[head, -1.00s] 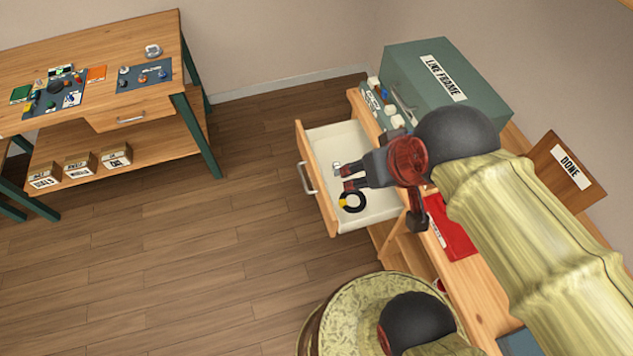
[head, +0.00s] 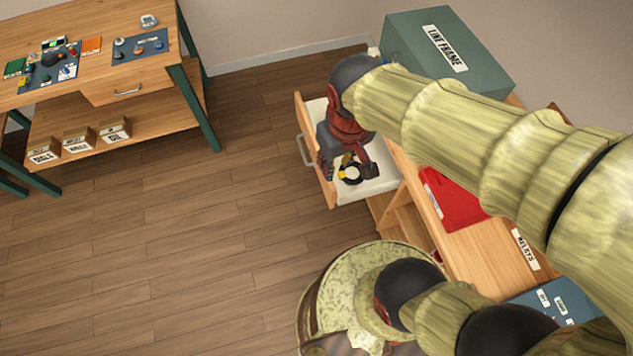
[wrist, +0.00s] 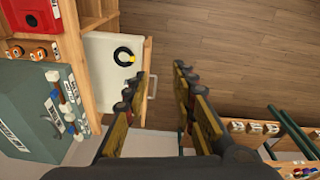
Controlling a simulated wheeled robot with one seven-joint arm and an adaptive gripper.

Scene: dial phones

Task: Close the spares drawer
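The spares drawer (head: 385,182) is pulled out from the wooden bench, with a white inside and a wooden front; it also shows in the wrist view (wrist: 103,80). Its bar handle (head: 304,150) faces the open floor and shows in the wrist view (wrist: 153,86). A black ring with a yellow part (head: 350,174) lies inside the drawer. My gripper (head: 347,170) is above the drawer near its front. In the wrist view its fingers (wrist: 160,74) are apart with nothing between them. One finger overlaps the drawer front there; contact cannot be told.
A green-grey box labelled LINE FRAME (head: 450,75) stands on the bench behind the drawer. A red tray (head: 455,203) lies on the bench nearby. A second table (head: 150,50) with small parts stands at the left. The wooden floor (head: 200,240) between is clear.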

